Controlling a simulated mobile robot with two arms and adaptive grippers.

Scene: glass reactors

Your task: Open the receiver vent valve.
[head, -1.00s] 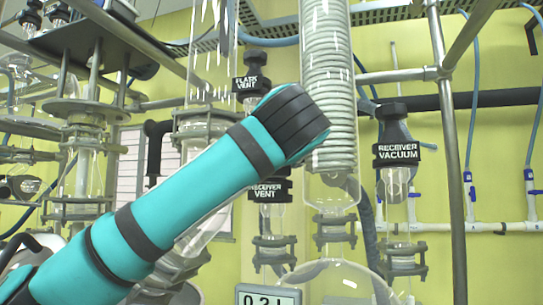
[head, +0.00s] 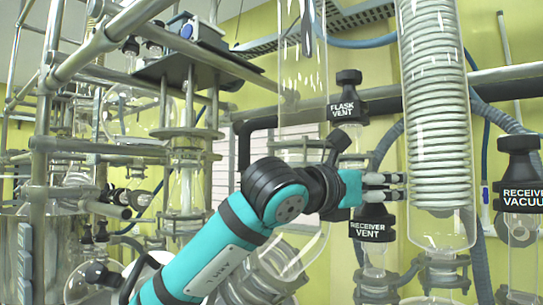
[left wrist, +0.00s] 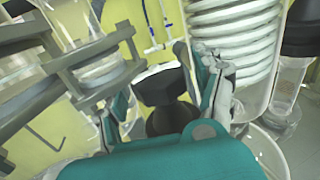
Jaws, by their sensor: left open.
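The receiver vent valve (head: 372,229) is a black cap with a white "RECEIVER VENT" label on a glass neck. In the head view it stands just below and behind my left gripper (head: 404,187), which hides its top. The gripper points right, with two pale fingers apart and nothing seen held between them. In the left wrist view a black valve knob (left wrist: 160,87) lies ahead of the gripper, near the fingers. Contact with it cannot be told. My right gripper is not in view.
The glass column with a white coil (head: 436,130) stands right by the fingertips. The flask vent (head: 348,108) is above the gripper, and the receiver vacuum valve (head: 520,190) is at right. Metal frames and glassware (head: 187,190) crowd the left.

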